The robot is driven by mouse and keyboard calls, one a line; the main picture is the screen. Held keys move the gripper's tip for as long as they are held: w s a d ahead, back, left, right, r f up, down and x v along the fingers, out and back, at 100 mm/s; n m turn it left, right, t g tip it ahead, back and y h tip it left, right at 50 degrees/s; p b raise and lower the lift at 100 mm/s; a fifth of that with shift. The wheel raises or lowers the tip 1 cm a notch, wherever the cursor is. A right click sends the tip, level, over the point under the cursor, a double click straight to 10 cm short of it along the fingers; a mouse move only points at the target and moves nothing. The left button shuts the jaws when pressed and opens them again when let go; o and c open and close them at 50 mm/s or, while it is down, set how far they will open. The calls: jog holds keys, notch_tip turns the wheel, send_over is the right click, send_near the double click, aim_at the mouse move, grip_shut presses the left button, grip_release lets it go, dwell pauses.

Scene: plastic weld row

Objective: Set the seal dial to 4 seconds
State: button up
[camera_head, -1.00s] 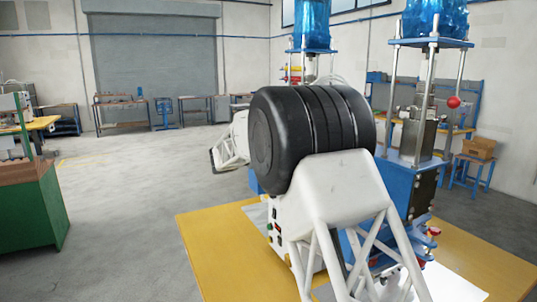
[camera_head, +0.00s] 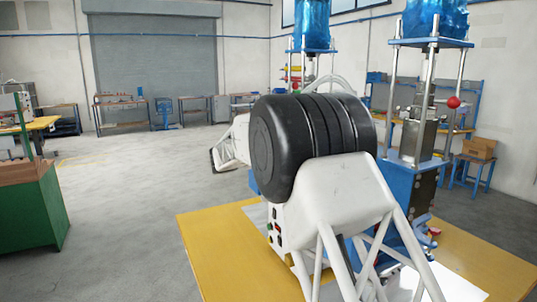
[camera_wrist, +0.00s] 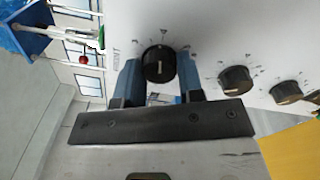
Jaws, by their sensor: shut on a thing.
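In the wrist view a white panel (camera_wrist: 210,35) carries a row of black dials with small printed marks around them. My gripper (camera_wrist: 159,78) has its two blue fingers on either side of the leftmost dial (camera_wrist: 158,64) and is shut on it. A pale pointer line shows on this dial's face. The marks and label are too small and turned to read, so I cannot tell its setting or whether it is the seal dial. In the head view my own arm hides the gripper and the dials.
A middle dial (camera_wrist: 237,79) and a right dial (camera_wrist: 286,93) sit to the right of the held one. In the head view the white machine housing (camera_head: 276,238) stands on a yellow table (camera_head: 212,250). Blue-framed presses (camera_head: 420,150) stand close on the right.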

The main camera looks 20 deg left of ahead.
jog(key=shift+m, duration=0.5)
jog(key=o, duration=0.9)
jog(key=shift+s+a, duration=0.1)
jog(key=shift+v, duration=3.75)
